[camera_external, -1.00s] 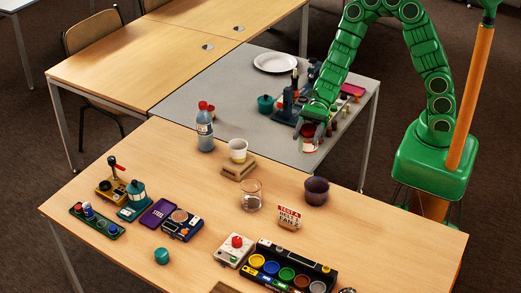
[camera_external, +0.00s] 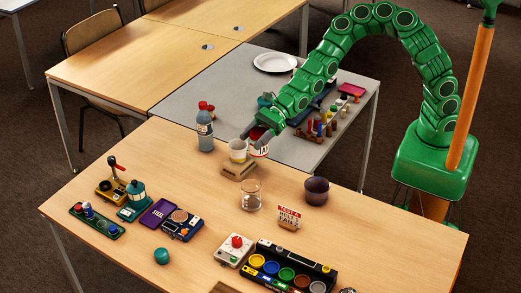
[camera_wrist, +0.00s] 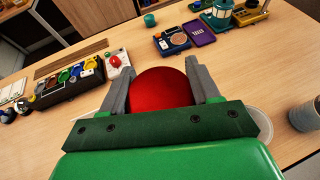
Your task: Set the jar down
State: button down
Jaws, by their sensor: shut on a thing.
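The jar (camera_external: 261,151) is white with dark lettering and a red lid. My gripper (camera_external: 259,134) is shut on it, seen from above with the red lid (camera_wrist: 160,88) between the two grey fingers in the wrist view. The jar is near the far edge of the wooden table (camera_external: 365,232), just right of a cream cup (camera_external: 238,150) on a brown block (camera_external: 238,172). Whether the jar touches the cup, block or table cannot be told; its underside is not clearly visible.
A clear glass (camera_external: 251,196) and a dark purple cup (camera_external: 315,190) stand nearer on the wooden table. A sign (camera_external: 289,217) stands between them and a black tray of coloured discs (camera_external: 290,266). A bottle (camera_external: 205,130) stands left. Bare wood lies left of the glass.

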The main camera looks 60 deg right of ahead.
jog(key=w+a+f+m+t, duration=0.1)
jog(key=w+a+f, duration=1)
jog(key=a, duration=0.1)
jog(key=shift+w+a+f, duration=0.25)
jog(key=shift+w+a, duration=0.05)
jog(key=shift+a, duration=0.1)
dwell(1.3)
jog(key=shift+w+a+f, duration=0.1)
jog(key=shift+a+f, duration=0.05)
jog(key=shift+f, duration=1.6)
jog(key=shift+c, duration=1.3)
grip_release()
jog(key=shift+f, duration=0.1)
